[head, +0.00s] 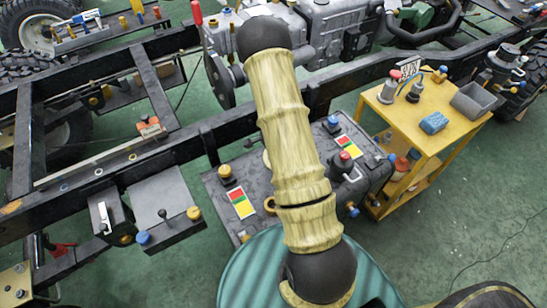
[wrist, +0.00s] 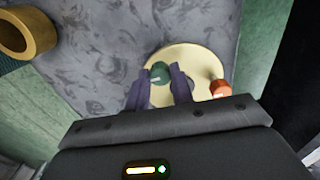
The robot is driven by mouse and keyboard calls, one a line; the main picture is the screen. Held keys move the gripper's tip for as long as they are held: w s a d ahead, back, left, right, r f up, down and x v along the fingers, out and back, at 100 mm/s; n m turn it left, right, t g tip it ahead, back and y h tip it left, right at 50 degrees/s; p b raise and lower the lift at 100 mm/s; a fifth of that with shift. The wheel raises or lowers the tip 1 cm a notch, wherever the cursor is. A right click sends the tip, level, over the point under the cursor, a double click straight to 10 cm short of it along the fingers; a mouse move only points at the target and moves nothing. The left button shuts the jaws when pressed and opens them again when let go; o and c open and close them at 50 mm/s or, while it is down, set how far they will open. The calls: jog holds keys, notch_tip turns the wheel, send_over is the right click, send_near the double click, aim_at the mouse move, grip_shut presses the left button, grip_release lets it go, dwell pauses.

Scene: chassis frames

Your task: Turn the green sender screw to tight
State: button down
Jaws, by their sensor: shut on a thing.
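The green sender screw (wrist: 160,72) shows in the wrist view as a small dark green knob with a light mark on it. It stands on a round cream plate (wrist: 187,55) on a grey mottled surface. My gripper (wrist: 160,82) has its two dark fingers on either side of the screw and is shut on it. The fingers partly hide the screw. In the head view my arm covers the gripper and the screw.
An orange knob (wrist: 219,88) stands on the plate's right edge, close to my gripper. A brass ring (wrist: 26,32) is at the upper left. In the head view, black chassis rails (head: 80,183) cross the scene, and a yellow cart (head: 450,128) stands at right. Green floor (head: 460,210) is clear at lower right.

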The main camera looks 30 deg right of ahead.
jog(key=shift+w+d+r, duration=0.1)
jog(key=shift+d, duration=0.15)
jog(key=c, duration=1.3)
grip_release()
jog(key=shift+o, duration=0.5)
jog(key=shift+a, duration=0.1)
notch_tip(320, 180, up, 17)
jog(key=p, duration=0.2)
jog(key=shift+r, duration=0.15)
